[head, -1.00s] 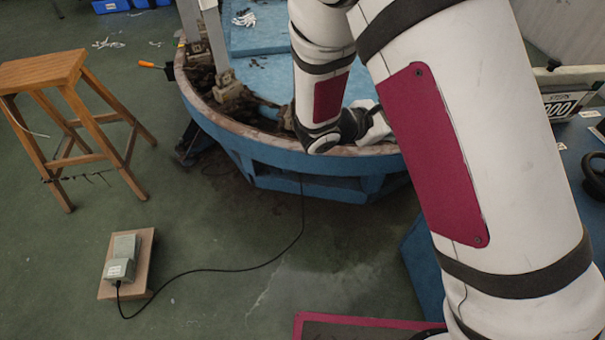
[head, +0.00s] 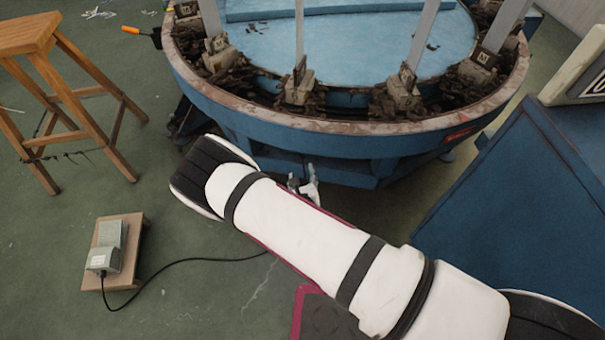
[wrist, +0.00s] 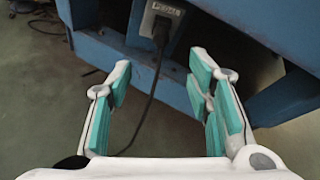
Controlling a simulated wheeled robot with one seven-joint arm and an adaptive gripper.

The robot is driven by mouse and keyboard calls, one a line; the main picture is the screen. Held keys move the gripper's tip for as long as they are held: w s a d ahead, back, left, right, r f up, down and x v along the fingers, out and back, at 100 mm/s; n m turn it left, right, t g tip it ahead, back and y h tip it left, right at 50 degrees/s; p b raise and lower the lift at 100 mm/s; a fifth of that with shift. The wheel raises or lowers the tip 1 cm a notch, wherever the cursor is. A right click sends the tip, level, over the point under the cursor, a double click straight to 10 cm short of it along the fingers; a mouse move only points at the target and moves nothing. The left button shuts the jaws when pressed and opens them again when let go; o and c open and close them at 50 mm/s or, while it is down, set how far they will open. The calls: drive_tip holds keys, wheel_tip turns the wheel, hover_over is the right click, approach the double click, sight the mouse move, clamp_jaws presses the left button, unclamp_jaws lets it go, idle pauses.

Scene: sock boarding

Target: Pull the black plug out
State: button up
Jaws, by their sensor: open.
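The black plug (wrist: 161,30) sits in a grey socket box (wrist: 158,14) on the blue machine frame, at the top middle of the wrist view. Its black cord (wrist: 149,95) hangs down from it between my fingers. My gripper (wrist: 162,85) is open and empty, with teal finger pads, below and short of the plug. In the head view my arm hides the plug, and only a small part of my gripper (head: 308,185) shows beyond my arm, low by the machine's base.
The round blue machine (head: 340,140) stands at the back, with a blue cabinet (head: 510,200) at right. A foot pedal (head: 107,250) on a wooden board joins the black cord on the floor. A wooden stool (head: 30,35) stands at left.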

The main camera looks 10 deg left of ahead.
sight(301, 154)
drive_tip(key=b+x, duration=0.5)
drive_tip(key=x, duration=0.8)
drive_tip(key=shift+w, duration=0.2)
clamp_jaws()
